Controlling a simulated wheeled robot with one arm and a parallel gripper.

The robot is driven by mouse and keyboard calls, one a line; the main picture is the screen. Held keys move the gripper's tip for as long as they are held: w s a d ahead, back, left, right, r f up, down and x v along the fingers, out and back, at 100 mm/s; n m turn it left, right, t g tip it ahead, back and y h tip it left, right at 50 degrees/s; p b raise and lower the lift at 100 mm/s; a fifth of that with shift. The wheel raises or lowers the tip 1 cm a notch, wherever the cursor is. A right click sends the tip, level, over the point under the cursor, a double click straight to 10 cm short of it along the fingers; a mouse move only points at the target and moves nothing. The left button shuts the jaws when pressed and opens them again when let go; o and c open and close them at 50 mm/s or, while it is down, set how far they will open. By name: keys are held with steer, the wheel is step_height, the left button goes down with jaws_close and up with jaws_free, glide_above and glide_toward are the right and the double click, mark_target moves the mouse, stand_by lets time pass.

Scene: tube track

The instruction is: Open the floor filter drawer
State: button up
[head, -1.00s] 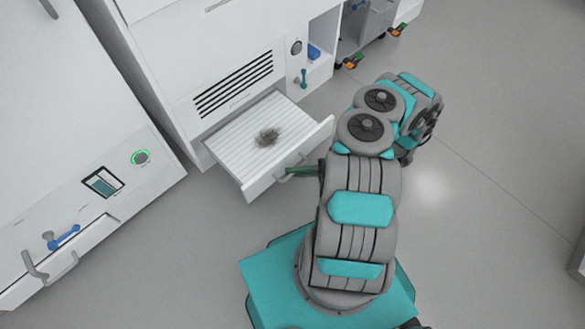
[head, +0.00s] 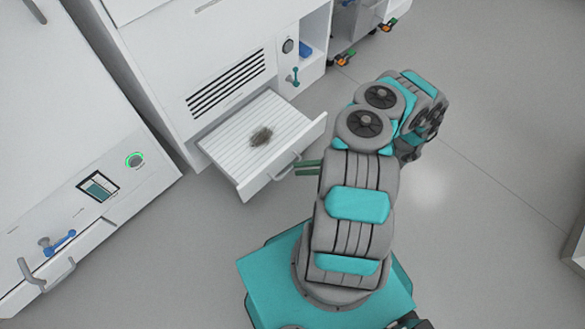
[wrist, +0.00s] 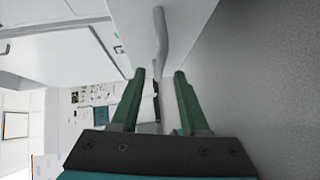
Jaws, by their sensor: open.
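The floor filter drawer (head: 226,159) stands pulled out from the bottom of the white cabinet, below a black slotted vent. Its white ribbed filter carries a dark grey clump of dirt (head: 261,136). A grey bar handle (head: 286,168) is on the drawer front. My gripper (head: 299,168) is at the handle in the head view, its green fingers partly hidden by my arm. In the wrist view my gripper (wrist: 159,76) is open, with two green fingers apart. The grey handle (wrist: 160,40) lies ahead of the fingertips, and they do not grip it.
A second white cabinet at the left has a small screen (head: 98,186), a green-ringed knob (head: 135,160) and a blue lever (head: 58,243). A teal lever (head: 293,76) is on the drawer's cabinet. Grey floor (head: 480,130) is clear to the right.

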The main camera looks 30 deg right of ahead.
steer(key=shift+v, duration=1.7)
